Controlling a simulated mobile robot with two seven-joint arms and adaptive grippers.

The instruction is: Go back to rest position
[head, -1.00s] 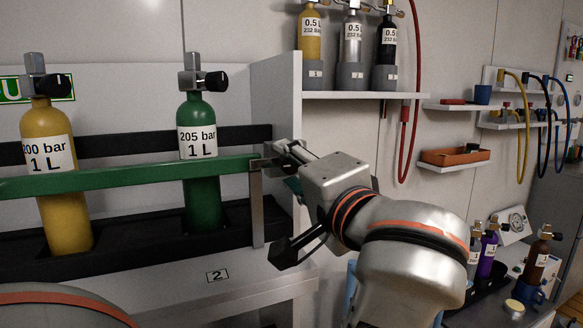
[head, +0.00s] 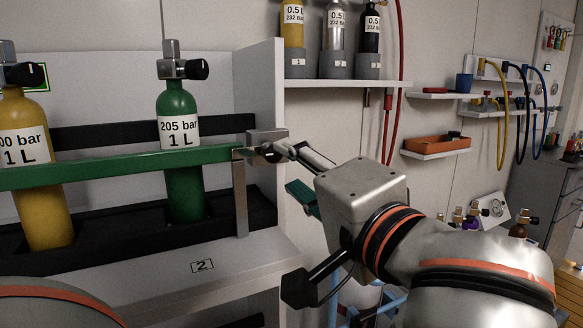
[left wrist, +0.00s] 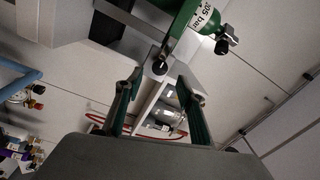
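My left gripper (head: 300,205) is in front of the right end of the rack, just right of the latch (head: 268,153) at the end of the green bar (head: 130,166). In the left wrist view its two green-padded fingers (left wrist: 160,105) are spread apart with nothing between them. The latch knob (left wrist: 159,67) shows beyond the fingertips, apart from them. The bar lies across the green cylinder (head: 182,150) and the yellow cylinder (head: 38,190), both upright in the rack. My right gripper is not in view.
The rack's white side panel (head: 262,90) stands close behind the gripper. A shelf (head: 345,84) with small cylinders is above it. An orange tray (head: 437,145) sits on a wall shelf to the right. Light-blue tubing (head: 333,300) is below the gripper.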

